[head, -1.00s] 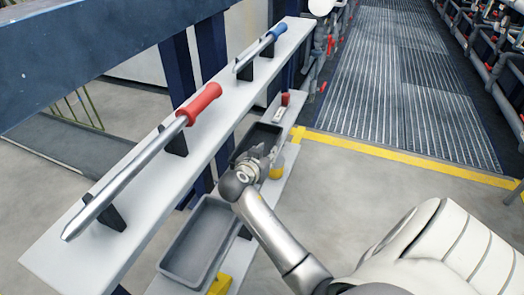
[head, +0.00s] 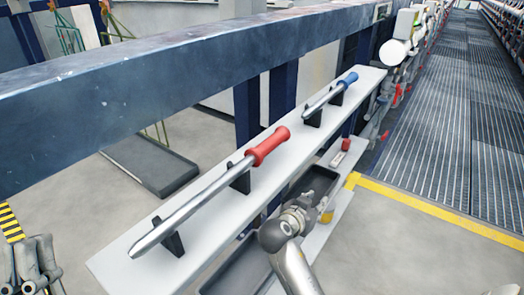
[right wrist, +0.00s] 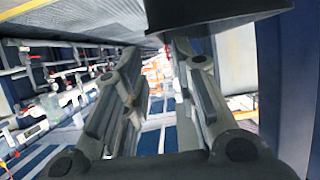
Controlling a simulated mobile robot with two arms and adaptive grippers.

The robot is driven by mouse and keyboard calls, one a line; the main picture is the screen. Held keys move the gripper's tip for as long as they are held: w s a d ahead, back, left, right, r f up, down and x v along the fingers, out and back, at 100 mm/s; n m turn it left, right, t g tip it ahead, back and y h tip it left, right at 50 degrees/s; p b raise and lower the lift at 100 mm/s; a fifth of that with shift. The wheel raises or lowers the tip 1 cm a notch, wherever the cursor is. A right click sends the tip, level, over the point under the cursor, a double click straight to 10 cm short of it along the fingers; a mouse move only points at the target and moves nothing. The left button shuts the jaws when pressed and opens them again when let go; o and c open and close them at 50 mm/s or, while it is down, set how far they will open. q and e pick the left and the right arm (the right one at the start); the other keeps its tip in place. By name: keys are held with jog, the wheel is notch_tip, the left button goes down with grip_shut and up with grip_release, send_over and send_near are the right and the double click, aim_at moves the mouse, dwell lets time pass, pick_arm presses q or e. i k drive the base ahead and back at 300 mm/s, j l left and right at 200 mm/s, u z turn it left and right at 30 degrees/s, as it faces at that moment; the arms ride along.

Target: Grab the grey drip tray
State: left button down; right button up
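Two trays sit on the lower shelf, below the rail with the tools. A grey tray (head: 240,268) is at the bottom of the head view, partly hidden by the upper shelf. A darker tray (head: 320,181) lies further back. I cannot tell which one the task names. My right gripper (head: 300,208) is at the near end of the darker tray. In the right wrist view its fingers (right wrist: 158,62) stand apart, with a dark tray-like edge (right wrist: 215,14) just past the tips. My left gripper (head: 32,262) is at the lower left, away from the trays; its opening is unclear.
The white upper shelf (head: 105,265) holds a red-handled tool (head: 205,207) and a blue-handled tool (head: 325,97) on black stands. A blue beam (head: 150,95) runs above. A yellow container (head: 327,214) is beside my right gripper. The floor (head: 400,255) to the right is clear.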

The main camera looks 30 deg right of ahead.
aim_at(246, 270)
jog(key=k+l, duration=0.7)
jog(key=k, duration=0.2)
